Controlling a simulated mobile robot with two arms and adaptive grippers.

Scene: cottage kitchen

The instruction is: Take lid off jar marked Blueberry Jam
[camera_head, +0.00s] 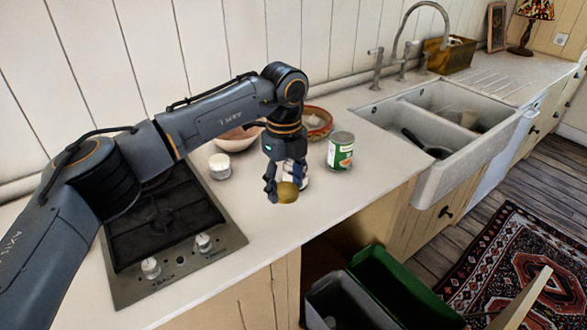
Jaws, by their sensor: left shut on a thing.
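My left gripper (279,187) reaches down over the counter with its fingers shut on a small golden-brown round thing, which looks like a lid (288,194). A small white and dark blue jar (298,179) is right behind the fingers and partly hidden by them. I cannot read its label or see its top clearly, nor tell whether the lid touches it. My right gripper is not in view.
A green tin (340,151) stands just right of the gripper. A small white-topped jar (220,166) stands to its left. Two bowls (238,139) (318,122) are behind. The hob (235,240) is left, the sink (457,165) right, bins (375,285) below.

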